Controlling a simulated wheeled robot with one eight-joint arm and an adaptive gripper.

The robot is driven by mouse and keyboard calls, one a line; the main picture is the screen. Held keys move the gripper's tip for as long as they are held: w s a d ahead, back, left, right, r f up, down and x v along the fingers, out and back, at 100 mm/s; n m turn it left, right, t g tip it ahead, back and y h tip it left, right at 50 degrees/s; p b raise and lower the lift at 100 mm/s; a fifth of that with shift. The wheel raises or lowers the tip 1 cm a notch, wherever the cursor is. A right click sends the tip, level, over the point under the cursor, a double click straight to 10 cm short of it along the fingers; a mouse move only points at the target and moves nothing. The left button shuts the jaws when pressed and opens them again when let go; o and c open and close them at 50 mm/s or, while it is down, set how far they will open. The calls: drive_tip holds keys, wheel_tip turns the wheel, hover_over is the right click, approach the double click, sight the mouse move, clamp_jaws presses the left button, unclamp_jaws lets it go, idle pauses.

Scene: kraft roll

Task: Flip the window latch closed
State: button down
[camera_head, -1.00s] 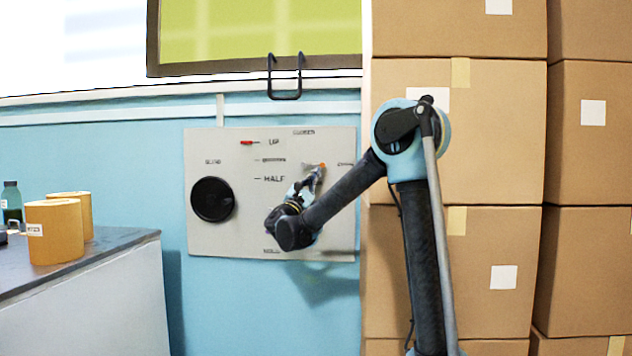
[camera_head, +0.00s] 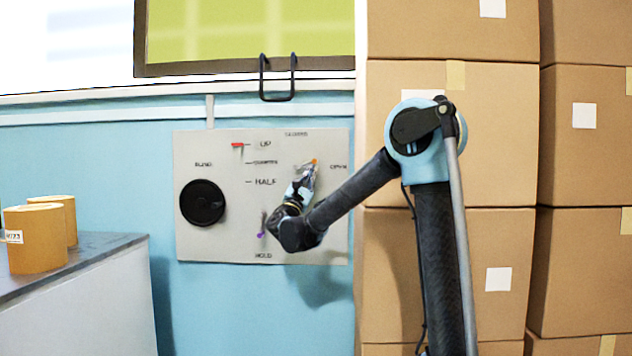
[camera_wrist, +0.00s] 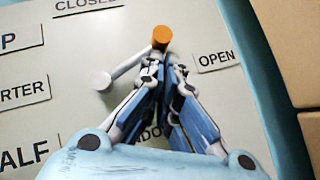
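The window latch (camera_wrist: 126,67) is a light lever with an orange knob on the grey panel. In the wrist view it slants up and right from its round pivot, between the CLOSED label (camera_wrist: 88,4) at the top and the OPEN label (camera_wrist: 216,60) at the right. The orange knob also shows in the head view (camera_head: 313,162). My gripper (camera_wrist: 166,68) has its fingers drawn together, with the tips just below the knob and at the lever's outer end. Contact looks likely, but the fingertips partly hide it. In the head view my gripper (camera_head: 308,178) is beneath the knob.
Stacked cardboard boxes (camera_head: 500,130) stand right of the panel. A counter (camera_head: 100,245) with tan rolls is at left.

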drive_tip(key=r, duration=0.3)
drive_tip(key=shift+d, duration=0.25)
drive_tip(key=shift+a+r, duration=0.25)
drive_tip(key=shift+r, duration=0.45)
drive_tip(key=shift+a+r, duration=0.15)
drive_tip(key=shift+r, duration=0.2)
idle(0.7)
drive_tip(key=shift+f, duration=0.15)
drive_tip(key=s+d+f, duration=0.4)
drive_tip(key=s+f, duration=0.2)
drive_tip(key=f, duration=0.4)
drive_tip(key=shift+s+d, duration=0.2)
drive_tip(key=shift+s, duration=0.2)
drive_tip(key=shift+f, duration=0.1)
